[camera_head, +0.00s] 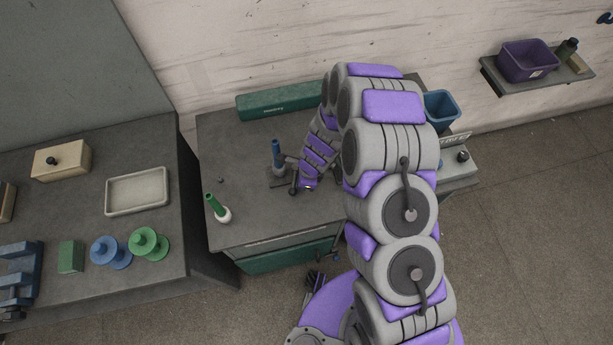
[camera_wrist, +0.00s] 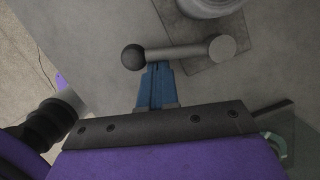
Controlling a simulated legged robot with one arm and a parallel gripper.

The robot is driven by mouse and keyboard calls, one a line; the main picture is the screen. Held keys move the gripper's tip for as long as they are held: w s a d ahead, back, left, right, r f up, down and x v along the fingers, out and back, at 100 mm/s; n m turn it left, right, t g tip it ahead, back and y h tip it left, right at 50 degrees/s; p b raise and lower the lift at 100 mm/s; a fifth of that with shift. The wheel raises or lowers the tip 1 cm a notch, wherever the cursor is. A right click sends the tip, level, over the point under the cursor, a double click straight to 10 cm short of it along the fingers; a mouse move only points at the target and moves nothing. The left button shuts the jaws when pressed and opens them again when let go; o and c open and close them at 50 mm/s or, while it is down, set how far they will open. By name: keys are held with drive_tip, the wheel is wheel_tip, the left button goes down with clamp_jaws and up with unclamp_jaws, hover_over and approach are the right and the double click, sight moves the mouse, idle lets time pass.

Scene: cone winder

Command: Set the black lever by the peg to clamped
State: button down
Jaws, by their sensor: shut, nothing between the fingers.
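A blue peg (camera_head: 277,156) stands upright on a flat plate on the grey workbench. The lever (camera_head: 293,189) is beside the peg, partly covered by my arm. In the wrist view the lever (camera_wrist: 175,53) lies across the picture, with a dark ball knob (camera_wrist: 133,57) at its left end and a round pivot (camera_wrist: 222,47) at its right end. The peg's round base (camera_wrist: 207,4) is cut off at the top edge. My gripper (camera_wrist: 158,68) has its blue fingers together and empty, with the tips at the lever bar near the knob. I cannot tell if they touch it.
A long green box (camera_head: 285,103) lies at the back. A blue bin (camera_head: 440,109) is at the right. A left table holds a tray (camera_head: 137,191) and spools. Bare bench (camera_head: 250,225) lies in front.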

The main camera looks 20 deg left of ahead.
drive_tip(key=shift+s+a+p, duration=0.35)
drive_tip(key=shift+a+p, duration=0.2)
drive_tip(key=shift+a, duration=0.35)
drive_tip(key=shift+r, duration=0.15)
